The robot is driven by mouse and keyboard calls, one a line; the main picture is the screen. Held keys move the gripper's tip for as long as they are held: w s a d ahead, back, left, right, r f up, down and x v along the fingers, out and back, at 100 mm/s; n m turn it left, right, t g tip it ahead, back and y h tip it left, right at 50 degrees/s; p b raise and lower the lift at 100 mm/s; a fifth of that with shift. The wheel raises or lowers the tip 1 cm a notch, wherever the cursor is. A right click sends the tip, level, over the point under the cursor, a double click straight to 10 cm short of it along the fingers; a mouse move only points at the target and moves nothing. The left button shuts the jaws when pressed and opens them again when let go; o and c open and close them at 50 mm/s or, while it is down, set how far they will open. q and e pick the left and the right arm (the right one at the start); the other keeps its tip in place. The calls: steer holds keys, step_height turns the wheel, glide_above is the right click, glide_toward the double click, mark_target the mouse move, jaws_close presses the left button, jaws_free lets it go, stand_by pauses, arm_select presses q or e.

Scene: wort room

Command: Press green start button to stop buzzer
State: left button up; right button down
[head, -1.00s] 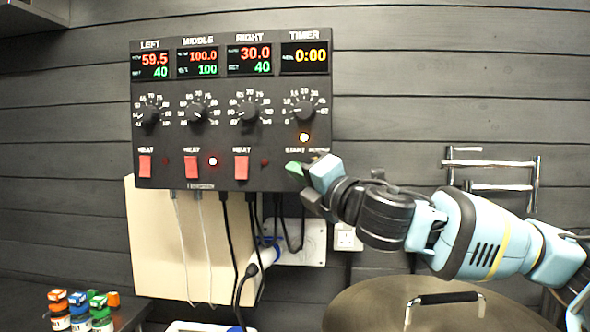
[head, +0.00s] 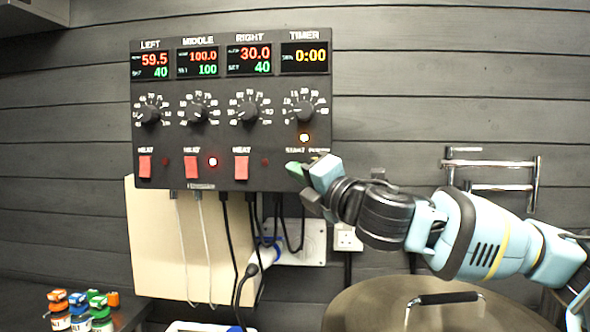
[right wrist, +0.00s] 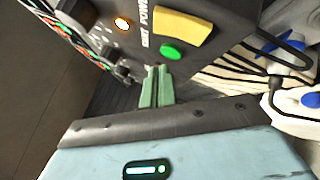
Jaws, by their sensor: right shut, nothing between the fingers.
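The dark control panel (head: 215,125) hangs on the wall, with a timer display (head: 304,58) reading 0:00 and a lit orange lamp (head: 304,138) below its knob. The round green start button (right wrist: 171,51) shows in the right wrist view; in the head view my right gripper covers its place. My right gripper (head: 292,168) is at the panel's lower right corner, its green fingers closed together and empty. In the right wrist view the fingertips (right wrist: 155,69) are close beside the button, not over its face; I cannot tell whether they touch the panel. My left gripper is out of view.
A yellowish switch (right wrist: 184,25) sits beside the button. Three red heat switches (head: 191,167) line the panel's lower edge. Cables and a wall socket (head: 347,238) are below. A round lid with a black handle (head: 449,298) lies under my right arm. Small bottles (head: 80,312) stand lower left.

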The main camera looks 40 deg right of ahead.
steer(key=shift+w+d, duration=0.1)
steer(key=shift+d, duration=0.05)
stand_by(0.5)
steer(key=shift+w+d, duration=0.15)
steer(key=shift+d, duration=0.1)
steer(key=shift+w+d, duration=0.25)
stand_by(0.9)
steer(key=shift+s+a, duration=0.1)
stand_by(0.4)
steer(key=shift+s+a, duration=0.4)
steer(key=shift+a, duration=0.1)
steer(key=s+a, duration=0.1)
steer(key=a, duration=0.1)
steer(key=s+a, duration=0.2)
steer(key=shift+s+p, duration=0.1)
steer(key=shift+p, duration=0.25)
stand_by(1.0)
